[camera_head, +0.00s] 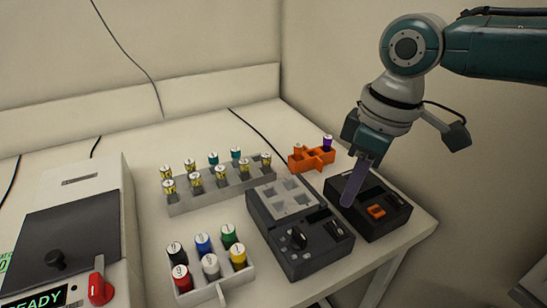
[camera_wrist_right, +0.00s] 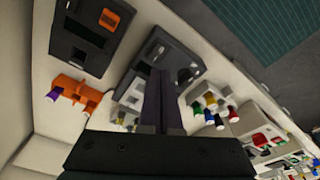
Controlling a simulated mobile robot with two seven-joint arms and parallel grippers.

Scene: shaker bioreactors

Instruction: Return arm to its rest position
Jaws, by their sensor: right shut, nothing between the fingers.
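My right arm (camera_head: 495,48) comes in from the upper right in the head view. My right gripper (camera_head: 348,202) points down with its long fingers together and empty. Its fingertips are in front of or above the dark device with an orange part (camera_head: 392,208); I cannot tell whether they touch it. In the right wrist view the closed fingers (camera_wrist_right: 162,75) show in the middle, with nothing between them. My left gripper is not in view.
A grey shaker device (camera_head: 325,247) stands beside the dark device. An orange rack (camera_head: 300,163) holds a purple-marked vial. A grey rack (camera_head: 215,196) and a white rack (camera_head: 232,282) hold several vials. A machine reading READY (camera_head: 115,220) stands left. The right wall is close to the arm.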

